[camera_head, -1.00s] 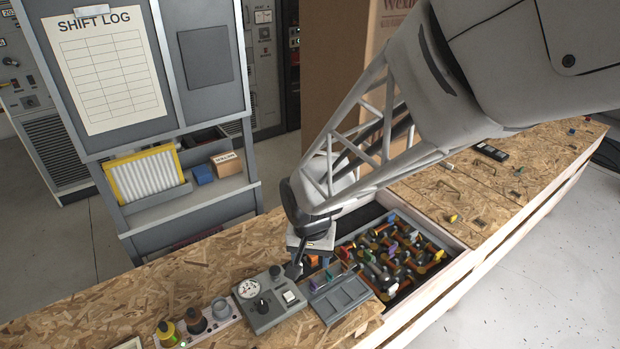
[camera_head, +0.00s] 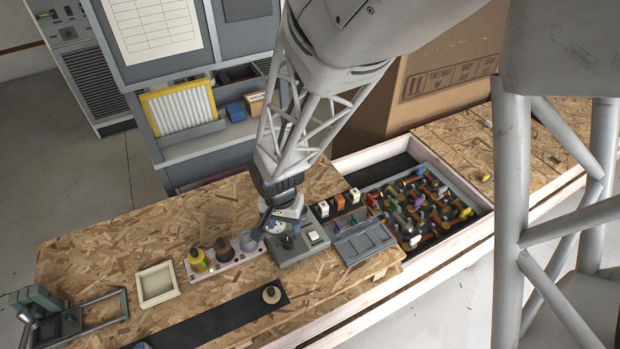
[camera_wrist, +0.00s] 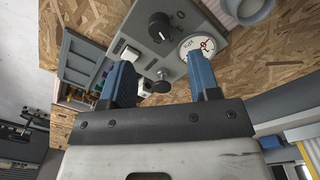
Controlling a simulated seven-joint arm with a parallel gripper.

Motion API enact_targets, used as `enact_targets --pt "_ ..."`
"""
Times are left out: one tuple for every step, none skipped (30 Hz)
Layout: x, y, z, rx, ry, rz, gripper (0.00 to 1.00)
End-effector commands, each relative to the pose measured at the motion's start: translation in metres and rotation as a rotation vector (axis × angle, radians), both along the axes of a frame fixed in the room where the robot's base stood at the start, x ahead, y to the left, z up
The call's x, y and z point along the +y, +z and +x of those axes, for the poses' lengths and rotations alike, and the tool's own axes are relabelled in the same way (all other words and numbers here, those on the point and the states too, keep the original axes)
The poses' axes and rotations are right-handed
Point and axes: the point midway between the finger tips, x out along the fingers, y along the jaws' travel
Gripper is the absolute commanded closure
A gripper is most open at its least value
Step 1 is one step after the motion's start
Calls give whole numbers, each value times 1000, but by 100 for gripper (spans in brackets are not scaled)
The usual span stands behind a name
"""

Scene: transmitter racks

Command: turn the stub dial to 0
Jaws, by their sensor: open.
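In the wrist view the gauge (camera_wrist: 198,47) has a red needle, too small to read. The large black knob (camera_wrist: 160,27) is beyond my fingertips. I cannot tell which knob is labelled stub.
Left of the box is a strip with yellow and dark-brown capped pieces (camera_head: 222,249) and a grey cup. Right are a grey compartment tray (camera_head: 361,241) and a bin of colourful knobbed parts (camera_head: 415,207).

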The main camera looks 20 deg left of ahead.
Motion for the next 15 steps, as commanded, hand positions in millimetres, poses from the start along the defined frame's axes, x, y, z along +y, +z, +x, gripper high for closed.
enact_targets --pt "0 0 0 0 0 0 44" --pt "0 0 0 0 0 0 44" --pt "0 0 0 0 0 0 44" --pt "0 -1 0 0 0 0 44" --pt "0 -1 0 0 0 0 44" --pt "0 -2 0 1 0 0 44" --pt "0 -3 0 1 0 -1 44" --pt "-1 -4 0 1 0 -1 44" --pt "-1 -5 0 1 0 -1 44" --pt "-1 -7 0 1 0 -1 44" --pt "-1 -8 0 2 0 -2 44" --pt "-1 -11 0 2 0 -2 44" --pt "-1 -13 0 2 0 -2 44" --pt "-1 -16 0 2 0 -2 44" --pt "-1 -19 0 2 0 -2 44"
